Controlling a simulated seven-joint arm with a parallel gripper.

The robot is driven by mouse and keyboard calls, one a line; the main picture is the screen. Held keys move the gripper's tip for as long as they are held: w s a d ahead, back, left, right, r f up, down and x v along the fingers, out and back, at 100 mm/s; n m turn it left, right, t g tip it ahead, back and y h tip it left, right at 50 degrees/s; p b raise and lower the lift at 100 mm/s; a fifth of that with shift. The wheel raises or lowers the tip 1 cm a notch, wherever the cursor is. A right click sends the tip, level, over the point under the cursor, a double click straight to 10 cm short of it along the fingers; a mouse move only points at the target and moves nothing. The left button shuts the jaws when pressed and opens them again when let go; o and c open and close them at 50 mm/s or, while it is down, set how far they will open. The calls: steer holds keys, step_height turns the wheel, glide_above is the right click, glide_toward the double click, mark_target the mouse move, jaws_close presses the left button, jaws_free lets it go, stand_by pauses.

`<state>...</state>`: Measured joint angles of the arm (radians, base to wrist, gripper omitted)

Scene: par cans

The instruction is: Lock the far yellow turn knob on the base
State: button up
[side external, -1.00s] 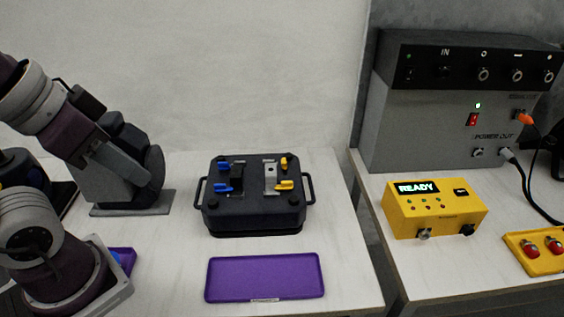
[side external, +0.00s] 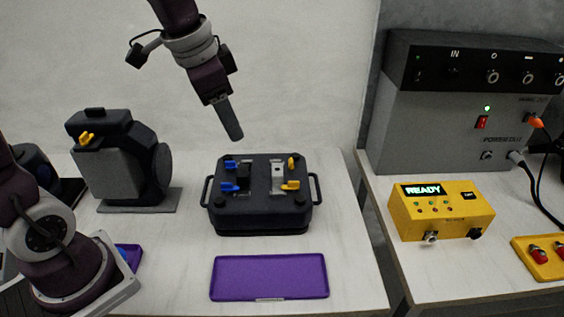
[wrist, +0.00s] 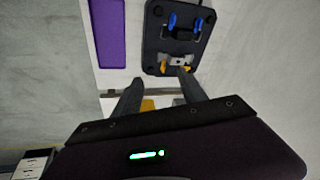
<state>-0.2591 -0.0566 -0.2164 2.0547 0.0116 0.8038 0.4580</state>
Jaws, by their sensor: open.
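The black base (side external: 262,215) with side handles stands on the white table; it also shows in the wrist view (wrist: 153,42). The far yellow knob (side external: 292,162) is at its back right and looks turned lengthwise, front to back. The near yellow knob (side external: 292,185) lies crosswise, pointing left. A metal bracket (side external: 277,176) sits beside them. My gripper (side external: 233,136) hangs above and behind the base, apart from it. In the wrist view its two fingers (wrist: 160,88) are spread and empty, below the yellow knobs in the picture.
Two blue knobs (side external: 230,187) and a black block sit on the base's left half. A purple tray (side external: 269,278) lies in front. A black and grey device (side external: 105,170) stands left. A yellow READY box (side external: 440,215) and a large grey power unit (side external: 440,130) stand right.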

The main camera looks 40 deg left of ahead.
steer(key=w+a+f+m+h, duration=0.25)
steer(key=w+f, duration=0.45)
steer(key=w, duration=0.4)
steer(key=m, duration=0.2)
glide_toward(290, 160)
steer(key=shift+g+h, duration=0.3)
steer(key=shift+h, duration=0.25)
steer(key=x, duration=0.5)
steer(key=a+x, duration=0.1)
steer(key=x, duration=0.2)
steer(key=shift+w+f, duration=0.1)
steer(key=shift+w, duration=0.2)
jaws_close()
